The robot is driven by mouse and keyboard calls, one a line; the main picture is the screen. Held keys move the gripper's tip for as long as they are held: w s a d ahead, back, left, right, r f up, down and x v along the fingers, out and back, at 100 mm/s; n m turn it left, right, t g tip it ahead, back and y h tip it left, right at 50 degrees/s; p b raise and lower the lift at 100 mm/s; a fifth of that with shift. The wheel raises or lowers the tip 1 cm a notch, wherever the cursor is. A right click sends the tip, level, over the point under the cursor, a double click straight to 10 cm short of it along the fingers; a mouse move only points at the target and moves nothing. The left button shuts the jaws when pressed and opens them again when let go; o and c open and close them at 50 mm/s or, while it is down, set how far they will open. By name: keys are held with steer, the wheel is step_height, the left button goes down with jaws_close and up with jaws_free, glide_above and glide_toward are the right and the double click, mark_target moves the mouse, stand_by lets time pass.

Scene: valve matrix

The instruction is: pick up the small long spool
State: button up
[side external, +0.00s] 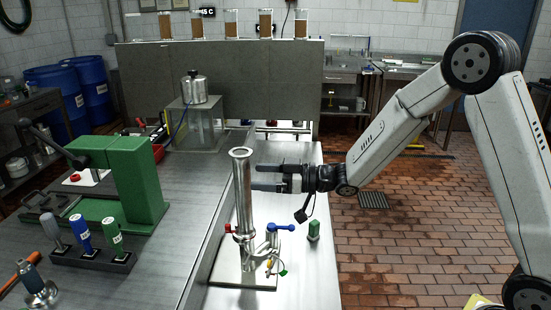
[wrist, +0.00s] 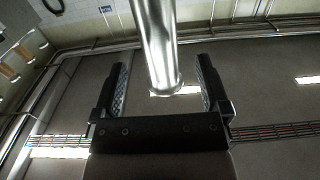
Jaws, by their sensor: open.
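In the wrist view the steel tube (wrist: 156,45) shows between the two open fingers of my gripper (wrist: 160,68), with gaps on both sides. I cannot tell how deep it sits between them.
Red and blue handled valves (side external: 281,228) sit low around the tube. A green-capped piece (side external: 314,231) stands to the right. A green press (side external: 135,178) and a rack of colored handles (side external: 92,258) are on the left bench. A glass-sided box with a metal pot (side external: 194,88) stands behind.

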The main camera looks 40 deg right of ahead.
steer(key=shift+x, duration=0.8)
steer(key=x, duration=0.5)
steer(key=shift+r, duration=0.1)
steer(key=shift+c, duration=0.2)
jaws_close()
stand_by(1.2)
